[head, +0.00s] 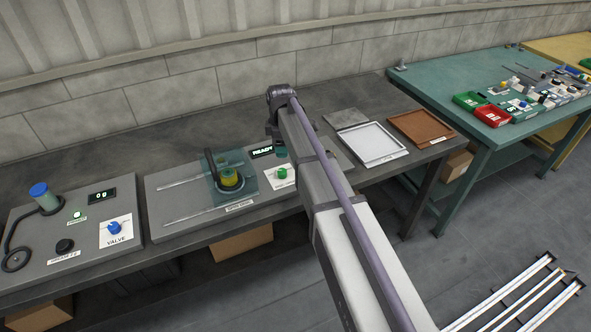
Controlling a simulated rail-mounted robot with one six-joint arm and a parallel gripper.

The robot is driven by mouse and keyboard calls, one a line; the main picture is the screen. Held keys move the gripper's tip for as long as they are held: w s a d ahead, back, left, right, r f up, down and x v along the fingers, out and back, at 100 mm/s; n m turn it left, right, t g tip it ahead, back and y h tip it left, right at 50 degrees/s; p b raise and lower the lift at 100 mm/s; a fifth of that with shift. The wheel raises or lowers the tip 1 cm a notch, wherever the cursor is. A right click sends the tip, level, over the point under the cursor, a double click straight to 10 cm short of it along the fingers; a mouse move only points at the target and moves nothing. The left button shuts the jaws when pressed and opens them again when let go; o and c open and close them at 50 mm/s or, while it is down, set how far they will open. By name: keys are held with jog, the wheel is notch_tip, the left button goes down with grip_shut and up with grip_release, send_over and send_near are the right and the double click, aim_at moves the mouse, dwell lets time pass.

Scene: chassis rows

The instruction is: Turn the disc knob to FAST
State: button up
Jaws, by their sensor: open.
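A green knob (282,173) sits on a white plate at the right end of the middle grey panel (190,185). Print on the plate is too small to read, so I cannot tell which setting it points at. A yellow and green round part (230,178) sits on the same panel under a clear teal cover (214,198). My gripper (281,153) hangs above and behind the green knob, apart from it, partly hidden by my arm. It is open and appears empty.
A display reading READY (262,152) stands behind the knob. The left panel has a blue VALVE knob (114,227), a black knob (65,246) and a blue-topped cylinder (44,197). A white tray (375,143) and a brown tray (421,127) lie to the right.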

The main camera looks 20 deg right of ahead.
aim_at(283, 171)
notch_tip(283, 171, down, 11)
jog(key=b, duration=1.1)
jog(key=shift+r, duration=0.1)
jog(key=shift+c, duration=0.3)
jog(key=c, duration=0.9)
jog(key=shift+o, duration=0.2)
